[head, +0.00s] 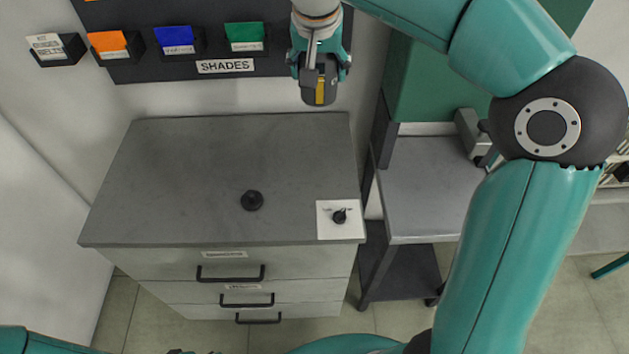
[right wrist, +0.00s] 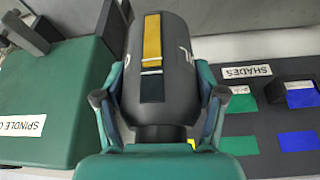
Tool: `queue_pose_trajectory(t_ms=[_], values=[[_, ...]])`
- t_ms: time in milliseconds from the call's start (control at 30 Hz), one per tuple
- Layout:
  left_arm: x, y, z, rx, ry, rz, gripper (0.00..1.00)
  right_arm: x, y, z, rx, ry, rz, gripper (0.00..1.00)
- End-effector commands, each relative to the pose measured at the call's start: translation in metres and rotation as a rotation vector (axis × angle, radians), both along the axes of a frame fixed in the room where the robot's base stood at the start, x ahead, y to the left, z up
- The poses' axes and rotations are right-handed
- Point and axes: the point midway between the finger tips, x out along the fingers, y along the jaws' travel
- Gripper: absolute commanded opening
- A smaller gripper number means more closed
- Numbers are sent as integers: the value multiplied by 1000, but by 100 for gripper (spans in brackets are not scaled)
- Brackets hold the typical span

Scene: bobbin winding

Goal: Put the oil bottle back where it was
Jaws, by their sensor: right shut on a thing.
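A dark grey bottle with a yellow stripe (head: 320,90), which I take to be the oil bottle, hangs below my right gripper (head: 320,66). In the right wrist view the bottle (right wrist: 158,65) sits between the two fingers of my right gripper (right wrist: 160,100), which are shut on its sides. Its narrow neck points toward my palm. In the head view the bottle appears in front of the wall at the back edge of the grey cabinet top (head: 190,160). I cannot tell its exact height. My left gripper is not in view.
On the cabinet top are a black round knob (head: 252,200) and a white labelled card (head: 325,229) with a small black piece. The dark SHADES board (head: 285,66) holds coloured bins. A grey side table (head: 425,190) and green box (head: 432,85) stand right. The back cabinet top is clear.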

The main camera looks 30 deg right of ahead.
Motion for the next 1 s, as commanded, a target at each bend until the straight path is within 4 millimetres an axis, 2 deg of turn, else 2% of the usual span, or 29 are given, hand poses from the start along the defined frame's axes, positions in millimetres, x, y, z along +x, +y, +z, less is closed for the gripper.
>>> queue_pose_trajectory(t_ms=[33,300,633,867,1000], values=[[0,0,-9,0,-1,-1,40,-1,-1,-8,0,-2,-3,7],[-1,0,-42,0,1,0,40,-7,-9,-41,0,-4,-21,7],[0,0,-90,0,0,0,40,-7,-10,-90,0,-3,-23,7],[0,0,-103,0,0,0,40,-6,-10,-109,-1,-2,-22,7],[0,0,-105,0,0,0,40,-7,-10,-134,-1,2,-20,7]])
